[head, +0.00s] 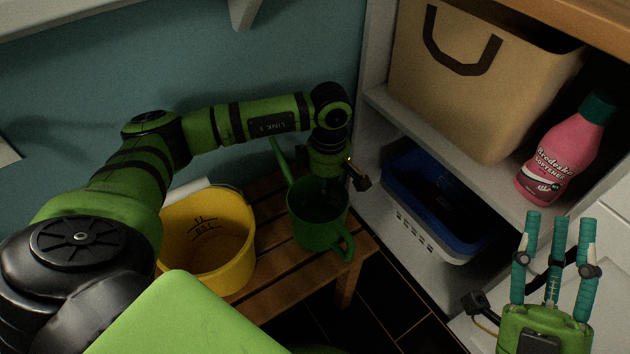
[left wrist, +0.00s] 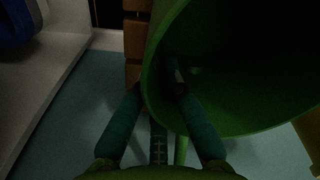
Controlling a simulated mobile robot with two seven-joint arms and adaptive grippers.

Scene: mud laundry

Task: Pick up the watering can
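The green watering can (head: 312,222) stands upright on a wooden slatted bench, spout at the back left and handle at the front right. My left gripper (head: 330,178) is at the can's open top; its fingertips are mostly hidden in the head view. In the left wrist view my left gripper (left wrist: 156,88) has its fingers apart, with the rim of the watering can (left wrist: 240,125) between them, one finger inside and one outside. Firm contact is not visible. My right gripper (head: 560,220) is open and empty at the lower right.
A yellow bucket (head: 207,245) stands on the bench (head: 285,280) just left of the can. To the right, a white shelf unit (head: 375,60) holds a tan basket (head: 470,100), a pink softener bottle (head: 562,160) and a blue bin (head: 440,185). The wall is close behind.

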